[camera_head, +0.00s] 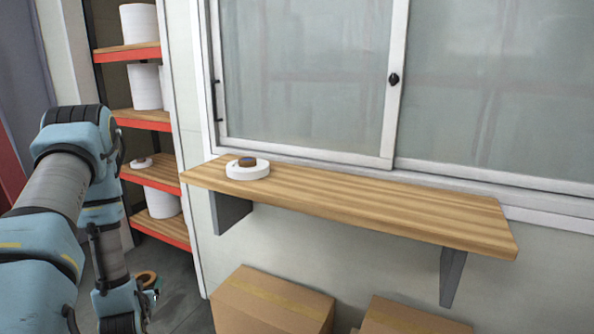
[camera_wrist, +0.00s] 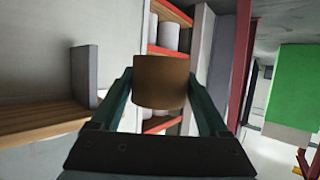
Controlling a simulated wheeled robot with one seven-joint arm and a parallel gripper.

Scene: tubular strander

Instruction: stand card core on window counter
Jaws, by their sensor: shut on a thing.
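A brown card core (camera_wrist: 160,82) sits between the two fingers of my gripper (camera_wrist: 163,88) in the wrist view, and the gripper is shut on it. In the head view my arm reaches down at the lower left, and a brown ring (camera_head: 146,278) that looks like the core's open end shows beside my wrist. The fingertips are hard to make out there. The wooden window counter (camera_head: 380,206) runs under the sliding window, to the right of and higher than my gripper. The counter also shows at the left of the wrist view (camera_wrist: 40,122).
A white roll (camera_head: 248,172) with a brown centre lies near the counter's left end; the rest of its top is clear. A red-edged shelf (camera_head: 150,120) with white rolls stands behind my arm. Cardboard boxes (camera_head: 270,302) stand below the counter. Grey brackets (camera_head: 453,275) support it.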

